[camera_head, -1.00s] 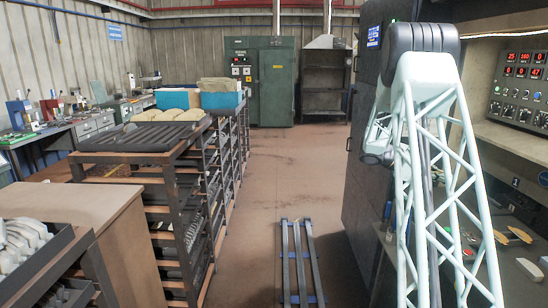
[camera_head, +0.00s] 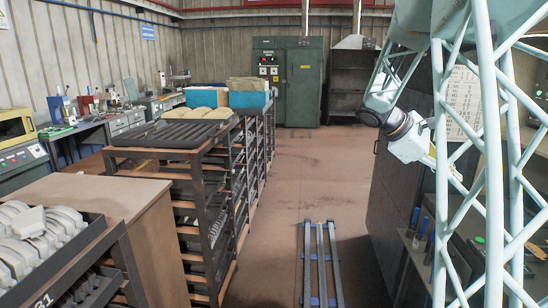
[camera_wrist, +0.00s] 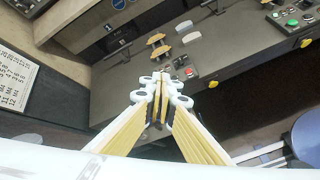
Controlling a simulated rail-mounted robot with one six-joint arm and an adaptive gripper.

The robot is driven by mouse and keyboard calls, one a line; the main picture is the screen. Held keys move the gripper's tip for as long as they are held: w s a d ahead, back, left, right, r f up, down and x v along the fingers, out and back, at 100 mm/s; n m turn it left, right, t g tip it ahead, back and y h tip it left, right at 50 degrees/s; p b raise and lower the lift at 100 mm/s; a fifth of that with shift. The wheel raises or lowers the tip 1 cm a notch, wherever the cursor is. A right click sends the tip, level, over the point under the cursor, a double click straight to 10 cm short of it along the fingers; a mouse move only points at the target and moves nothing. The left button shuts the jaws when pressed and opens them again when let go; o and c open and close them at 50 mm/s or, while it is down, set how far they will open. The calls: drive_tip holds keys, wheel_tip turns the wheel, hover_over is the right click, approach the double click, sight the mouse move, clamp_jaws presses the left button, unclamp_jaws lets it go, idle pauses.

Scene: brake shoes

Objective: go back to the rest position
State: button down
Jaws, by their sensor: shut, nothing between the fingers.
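My gripper (camera_wrist: 160,85) is in the wrist view, its white and yellow fingers closed together at the tips with nothing between them. It is above and in front of a dark grey machine bench (camera_wrist: 125,85) and appears apart from it. My pale green lattice arm fills the right side of the head view, with its wrist joint hanging beside the dark cabinet; the fingertips cannot be made out there. Tan pieces (camera_wrist: 156,38) and pale pieces (camera_wrist: 192,37) lie on the bench beyond the fingers.
A control box with red and green buttons (camera_wrist: 292,20) is at the upper right of the wrist view. In the head view, a rack (camera_head: 205,225) and a tray of pale brake shoes (camera_head: 35,235) stand left. Floor rails (camera_head: 320,260) lie in the clear aisle.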

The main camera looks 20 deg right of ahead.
drive_tip(key=s+a+r+m+t+y, duration=0.1)
drive_tip(key=s+a+r, duration=0.1)
drive_tip(key=a, duration=0.7)
drive_tip(key=s+a+r+m+t+y, duration=0.1)
drive_tip(key=s+a, duration=0.1)
drive_tip(key=a, duration=0.6)
drive_tip(key=s+a+m+t+y, duration=0.1)
drive_tip(key=s+a+t+y, duration=0.1)
drive_tip(key=s+a, duration=0.5)
drive_tip(key=s+a+f+m+t+y, duration=0.1)
drive_tip(key=s+a, duration=0.6)
drive_tip(key=a, duration=1.2)
drive_tip(key=s+a+m+t+y, duration=0.2)
drive_tip(key=s+a, duration=0.5)
drive_tip(key=a, duration=0.6)
drive_tip(key=shift+s+a+f+t+y, duration=0.25)
drive_tip(key=shift+t+y, duration=0.35)
drive_tip(key=shift+y, duration=0.8)
drive_tip(key=shift+w, duration=0.1)
